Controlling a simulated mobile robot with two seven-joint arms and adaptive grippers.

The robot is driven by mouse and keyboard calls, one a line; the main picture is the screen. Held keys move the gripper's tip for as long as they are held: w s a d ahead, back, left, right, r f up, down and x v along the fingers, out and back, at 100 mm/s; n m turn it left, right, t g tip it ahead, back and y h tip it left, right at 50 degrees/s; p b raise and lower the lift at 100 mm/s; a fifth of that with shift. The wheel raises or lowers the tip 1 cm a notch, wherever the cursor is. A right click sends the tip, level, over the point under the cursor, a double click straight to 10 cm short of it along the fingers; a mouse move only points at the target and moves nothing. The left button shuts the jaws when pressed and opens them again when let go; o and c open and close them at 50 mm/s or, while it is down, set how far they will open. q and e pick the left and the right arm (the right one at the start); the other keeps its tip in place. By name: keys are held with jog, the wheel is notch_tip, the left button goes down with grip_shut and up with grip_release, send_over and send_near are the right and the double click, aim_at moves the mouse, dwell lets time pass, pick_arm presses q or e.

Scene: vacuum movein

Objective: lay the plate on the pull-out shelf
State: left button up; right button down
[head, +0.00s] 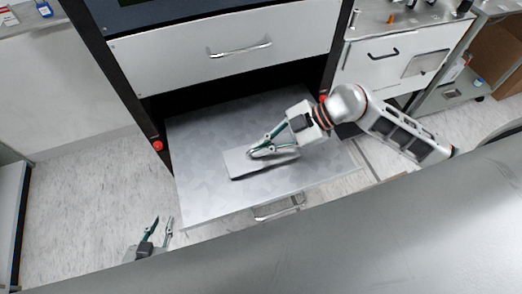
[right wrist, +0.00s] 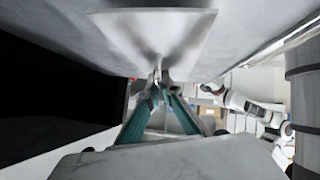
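The plate (head: 236,160) is a flat light-grey rectangle over the pull-out shelf (head: 205,205), with a dark line along its front edge; whether it lies flat or sits slightly above the shelf I cannot tell. My right gripper (head: 257,152) reaches in from the right and its fingers lie over the plate. In the right wrist view the gripper (right wrist: 159,78) has its fingertips together at the plate (right wrist: 150,30), and the exact contact is hard to see. My left gripper (head: 161,229) is open and empty, low at the left, in front of the shelf.
A white drawer (head: 225,50) with a bar handle is above the shelf, between dark posts. The shelf's front handle (head: 278,208) faces me. A grey bench with drawers (head: 390,55) stands at the right. Bare shelf surrounds the plate.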

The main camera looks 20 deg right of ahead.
jog(key=shift+f, duration=1)
jog(key=shift+f, duration=0.15)
jog(key=c, duration=2.3)
grip_release()
jog(key=b+v, duration=0.1)
jog(key=v, duration=1.1)
jog(key=shift+s, duration=0.1)
